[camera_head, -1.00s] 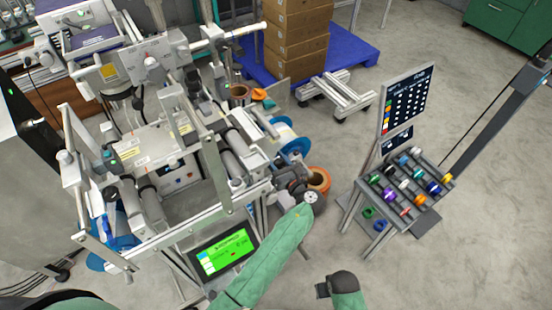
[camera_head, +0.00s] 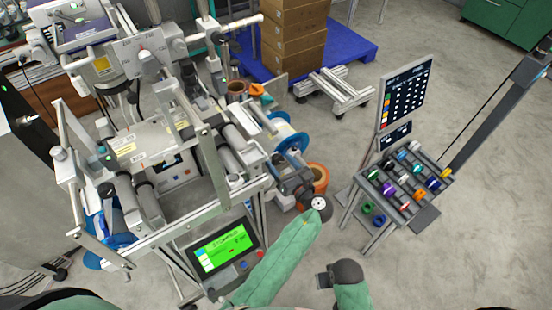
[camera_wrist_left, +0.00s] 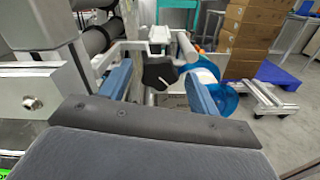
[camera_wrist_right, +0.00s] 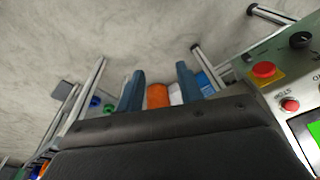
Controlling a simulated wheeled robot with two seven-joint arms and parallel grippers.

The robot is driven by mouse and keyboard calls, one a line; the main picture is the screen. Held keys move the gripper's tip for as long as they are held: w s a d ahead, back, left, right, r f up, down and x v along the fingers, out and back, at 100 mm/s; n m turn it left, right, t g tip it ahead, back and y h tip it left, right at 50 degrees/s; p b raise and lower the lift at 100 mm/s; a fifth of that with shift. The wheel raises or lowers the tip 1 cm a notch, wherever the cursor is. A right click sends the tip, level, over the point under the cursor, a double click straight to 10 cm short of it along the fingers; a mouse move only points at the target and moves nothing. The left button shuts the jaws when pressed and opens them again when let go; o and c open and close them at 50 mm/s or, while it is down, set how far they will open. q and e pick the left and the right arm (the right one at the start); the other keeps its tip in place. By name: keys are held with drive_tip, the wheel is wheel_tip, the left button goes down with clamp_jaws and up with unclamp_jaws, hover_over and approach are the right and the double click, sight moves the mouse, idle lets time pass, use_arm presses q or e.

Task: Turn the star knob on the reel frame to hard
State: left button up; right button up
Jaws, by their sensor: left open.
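The dark star knob (camera_wrist_left: 159,71), with a short pale mark, shows in the left wrist view. It stands between the two blue fingers of my left gripper (camera_wrist_left: 159,75), which is open with a gap on each side of the knob. In the head view my left gripper (camera_head: 281,168) reaches the right side of the reel frame (camera_head: 232,150); I cannot make out the knob there. My right gripper (camera_wrist_right: 160,82) is open, with nothing between its fingers. The hard setting cannot be read.
A green-lit screen panel (camera_head: 222,248) stands at the machine's front, with a red stop button (camera_wrist_right: 265,70) in the right wrist view. A rack of coloured spools (camera_head: 405,185) stands to the right. Stacked boxes (camera_head: 296,35) sit on a blue pallet (camera_head: 350,48).

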sight(279, 161)
use_arm(q)
drive_tip(key=shift+b+v, duration=0.35)
drive_tip(key=shift+v, duration=1.4)
use_arm(e)
drive_tip(key=shift+s+a+r, duration=0.1)
drive_tip(key=shift+r, duration=1.85)
